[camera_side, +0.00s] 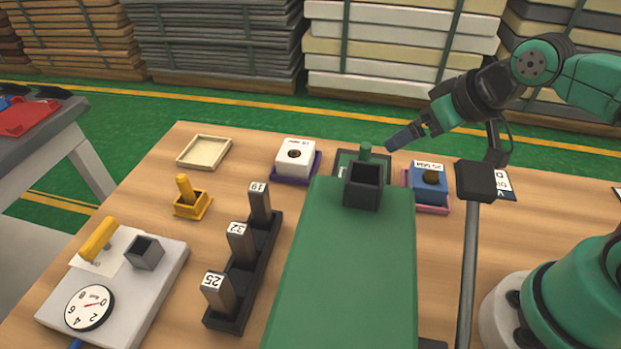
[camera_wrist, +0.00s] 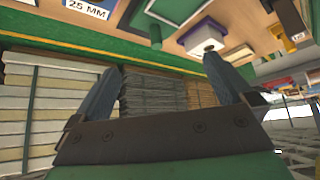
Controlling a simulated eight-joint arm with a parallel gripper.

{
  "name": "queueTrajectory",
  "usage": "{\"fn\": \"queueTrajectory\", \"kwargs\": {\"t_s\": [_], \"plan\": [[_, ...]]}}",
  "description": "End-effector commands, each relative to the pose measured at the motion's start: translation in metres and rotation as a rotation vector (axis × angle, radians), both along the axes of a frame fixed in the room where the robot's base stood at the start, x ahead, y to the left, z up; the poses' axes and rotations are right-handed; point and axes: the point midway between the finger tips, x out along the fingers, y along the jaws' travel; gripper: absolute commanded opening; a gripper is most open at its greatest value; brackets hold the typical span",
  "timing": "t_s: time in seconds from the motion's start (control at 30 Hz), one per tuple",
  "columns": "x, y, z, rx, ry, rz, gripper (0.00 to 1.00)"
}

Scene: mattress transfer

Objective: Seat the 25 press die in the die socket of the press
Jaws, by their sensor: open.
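The 25 press die (camera_side: 218,292) is a grey upright block with a "25" label, standing in the front slot of a black rack (camera_side: 240,285). Two similar dies, labelled 32 (camera_side: 240,243) and 19 (camera_side: 260,203), stand behind it. A grey plate (camera_side: 165,285) at the left bears a dial, a yellow handle and a dark square open block (camera_side: 145,252), which looks like a socket. My gripper (camera_side: 400,138) is open and empty above the far right of the table, well away from the die. In the wrist view its two fingers (camera_wrist: 162,66) are spread apart.
A large green body (camera_side: 345,270) with a dark square cup (camera_side: 363,185) fills the middle. A white box (camera_side: 296,155), blue box (camera_side: 430,183), empty tray (camera_side: 204,152) and yellow-handled piece (camera_side: 190,198) stand around. A dark post (camera_side: 468,270) rises at right.

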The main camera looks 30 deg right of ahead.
Motion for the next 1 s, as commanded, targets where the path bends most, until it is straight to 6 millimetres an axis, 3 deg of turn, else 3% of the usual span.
{"fn": "queueTrajectory", "kwargs": {"t_s": [0.13, 0.23, 0.27, 0.67, 0.93, 1.0], "plan": [[0.0, 0.0, 0.0, 0.0, 0.0, 0.0, 1.0], [0.0, 0.0, 0.0, 0.0, 0.0, 0.0, 0.72], [0.0, 0.0, 0.0, 0.0, 0.0, 0.0, 0.68], [0.0, 0.0, 0.007, 0.0, 0.0, 0.0, 0.68], [0.0, 0.0, 0.053, 0.0, 0.0, 0.0, 0.68], [0.007, 0.015, 0.058, 0.002, 0.034, 0.052, 0.68]]}}
